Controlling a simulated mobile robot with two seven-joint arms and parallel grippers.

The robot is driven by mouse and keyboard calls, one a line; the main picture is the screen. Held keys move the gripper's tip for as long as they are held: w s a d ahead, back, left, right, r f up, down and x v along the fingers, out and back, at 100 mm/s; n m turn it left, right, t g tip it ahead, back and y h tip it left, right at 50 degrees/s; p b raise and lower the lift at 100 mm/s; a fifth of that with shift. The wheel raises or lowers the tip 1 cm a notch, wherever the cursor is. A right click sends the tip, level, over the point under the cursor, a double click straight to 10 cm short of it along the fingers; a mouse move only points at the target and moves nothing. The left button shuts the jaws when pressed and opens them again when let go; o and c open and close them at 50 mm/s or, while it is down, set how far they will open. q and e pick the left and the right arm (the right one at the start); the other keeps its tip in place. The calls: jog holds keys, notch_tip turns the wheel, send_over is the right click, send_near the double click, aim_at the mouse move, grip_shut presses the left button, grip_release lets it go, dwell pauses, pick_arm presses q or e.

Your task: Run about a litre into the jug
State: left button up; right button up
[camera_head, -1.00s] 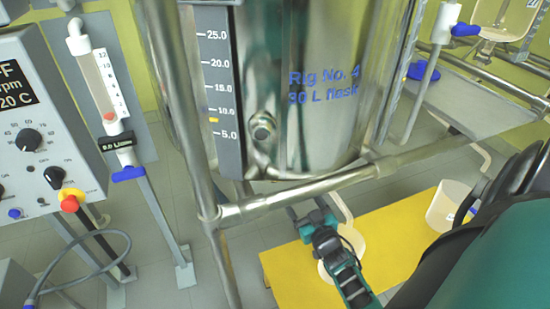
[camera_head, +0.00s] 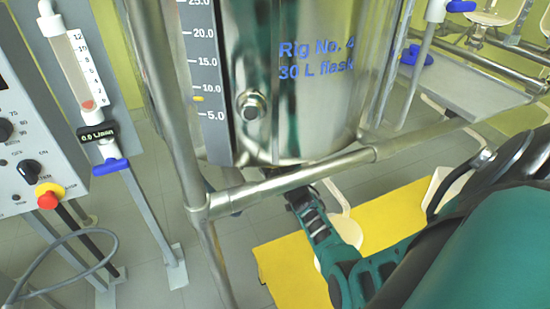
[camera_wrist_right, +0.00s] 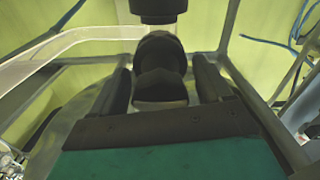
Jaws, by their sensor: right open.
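The steel vessel marked "Rig No. 4 30 L flask" (camera_head: 300,100) fills the middle of the head view, with a level scale (camera_head: 205,90) on its left side. My right gripper (camera_head: 298,190) is under the vessel's base, partly hidden by the frame. In the right wrist view its open fingers (camera_wrist_right: 160,85) stand either side of a dark rounded fitting (camera_wrist_right: 160,55); contact cannot be told. A pale container (camera_head: 349,232), possibly the jug, is mostly hidden behind my right arm, over the yellow platform. A pale curved piece (camera_head: 335,194) rises near it. My left gripper is not in view.
Steel frame rails (camera_head: 290,182) cross in front of the vessel's base. The yellow platform (camera_head: 280,262) is below. Another pale container (camera_head: 452,190) is partly behind my right arm. A flowmeter (camera_head: 78,75) and control box (camera_head: 30,150) stand left.

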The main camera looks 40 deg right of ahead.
jog(key=shift+w, duration=0.2)
jog(key=shift+c, duration=0.2)
jog(key=c, duration=0.9)
jog(key=shift+c, duration=0.2)
